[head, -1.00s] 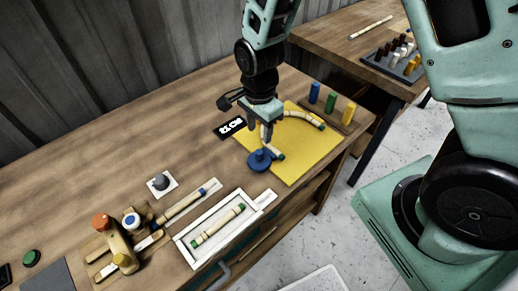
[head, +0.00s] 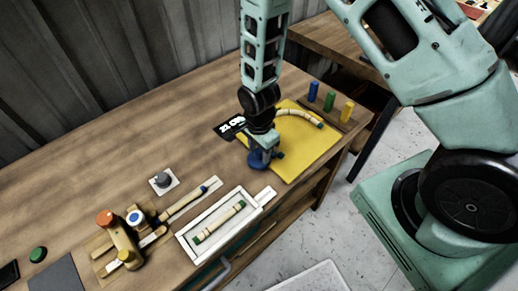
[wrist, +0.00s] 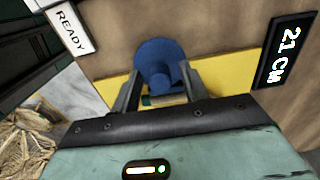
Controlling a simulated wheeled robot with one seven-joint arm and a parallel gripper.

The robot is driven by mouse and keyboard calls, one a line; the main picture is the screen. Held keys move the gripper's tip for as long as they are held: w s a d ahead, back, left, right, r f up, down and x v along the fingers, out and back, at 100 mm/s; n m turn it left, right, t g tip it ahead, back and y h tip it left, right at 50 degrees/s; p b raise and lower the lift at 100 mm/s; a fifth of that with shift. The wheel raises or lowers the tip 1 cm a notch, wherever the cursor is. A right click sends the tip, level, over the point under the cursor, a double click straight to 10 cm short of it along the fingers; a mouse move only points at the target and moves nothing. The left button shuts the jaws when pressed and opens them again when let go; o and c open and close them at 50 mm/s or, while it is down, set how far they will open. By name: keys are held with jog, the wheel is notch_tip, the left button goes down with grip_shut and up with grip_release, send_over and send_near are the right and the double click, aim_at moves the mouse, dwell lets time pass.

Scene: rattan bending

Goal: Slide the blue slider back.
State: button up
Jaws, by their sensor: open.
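The blue slider (head: 257,164) is a round blue disc with a raised knob at the left edge of the yellow mat (head: 300,155). My gripper (head: 262,147) is down right over it and hides part of it in the head view. In the wrist view the blue slider (wrist: 158,52) shows between and just beyond the two open fingers (wrist: 160,76), its knob between them. I cannot tell whether a finger touches it. A pale rod piece with a green end (wrist: 165,100) lies under the knob, between the fingers.
A black display (wrist: 286,48) reads 21 CM. A white READY tag (wrist: 68,26) is beside a white tray (head: 187,240) holding a rod. A wooden jig (head: 118,238) is at left. The table's back left is clear.

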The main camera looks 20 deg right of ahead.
grip_shut()
jog(key=shift+s+a, duration=0.25)
jog(key=shift+a, duration=0.45)
jog(key=shift+s+a, duration=0.2)
jog(key=shift+a, duration=0.5)
grip_release()
jog(key=shift+a, duration=0.1)
jog(key=shift+r+b, duration=0.4)
jog(key=shift+r, duration=0.15)
notch_tip(320, 180, up, 16)
jog(key=b, duration=0.2)
jog(key=shift+r, duration=0.2)
